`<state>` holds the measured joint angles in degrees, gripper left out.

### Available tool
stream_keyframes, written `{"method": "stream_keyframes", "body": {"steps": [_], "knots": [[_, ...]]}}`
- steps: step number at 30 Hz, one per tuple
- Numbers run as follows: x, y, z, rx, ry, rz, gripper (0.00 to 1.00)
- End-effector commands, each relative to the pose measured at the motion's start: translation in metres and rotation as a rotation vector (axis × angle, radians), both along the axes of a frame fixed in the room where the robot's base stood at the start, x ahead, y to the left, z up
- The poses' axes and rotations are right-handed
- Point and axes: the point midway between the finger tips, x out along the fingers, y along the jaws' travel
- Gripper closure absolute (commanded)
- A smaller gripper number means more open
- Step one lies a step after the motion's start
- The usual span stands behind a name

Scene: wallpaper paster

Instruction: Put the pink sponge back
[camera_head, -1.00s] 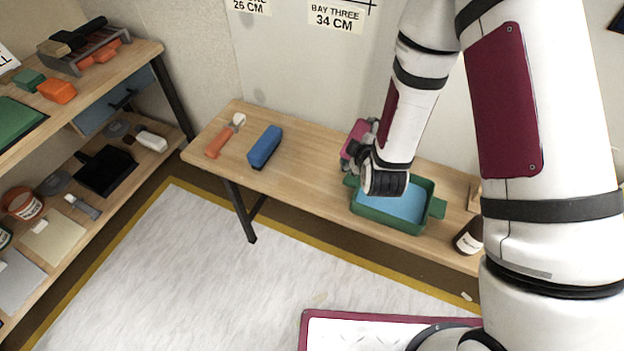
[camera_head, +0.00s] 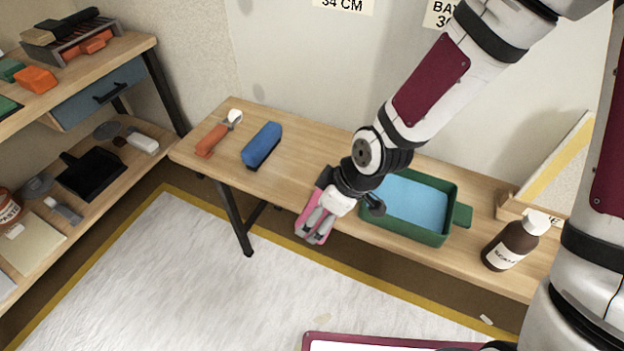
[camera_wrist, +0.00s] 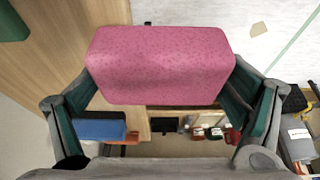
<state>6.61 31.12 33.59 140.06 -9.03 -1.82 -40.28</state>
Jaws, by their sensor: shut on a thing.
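The pink sponge (camera_wrist: 160,65) is held between the two fingers of my gripper in the wrist view, and it fills the top middle there. In the head view my gripper (camera_head: 318,222) is shut on the pink sponge (camera_head: 303,222), which shows as a pink strip beside the fingers. The gripper points downward at the front edge of the wooden bench, left of the green tray. Part of the sponge is hidden by the fingers in the head view.
The green tray (camera_head: 452,200) with blue liquid stands on the bench (camera_head: 300,160). A brown bottle (camera_head: 512,245) stands right of it. A blue block-shaped brush (camera_head: 262,144) and an orange-handled tool (camera_head: 212,140) lie left. A shelf unit (camera_head: 130,55) with tools stands further left.

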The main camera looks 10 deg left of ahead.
Motion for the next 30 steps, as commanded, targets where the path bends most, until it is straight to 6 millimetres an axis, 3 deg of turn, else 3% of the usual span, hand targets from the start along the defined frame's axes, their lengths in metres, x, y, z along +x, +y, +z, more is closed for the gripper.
{"method": "stream_keyframes", "body": {"steps": [8,21,25,30], "knots": [[0.009,0.002,-0.001,0.001,-0.001,-0.003,0.38],[0.107,0.022,-0.012,0.002,-0.003,-0.003,0.38],[0.128,0.027,-0.014,0.001,-0.003,-0.003,0.38],[0.14,0.029,-0.014,0.001,0.0,-0.002,0.38]]}}
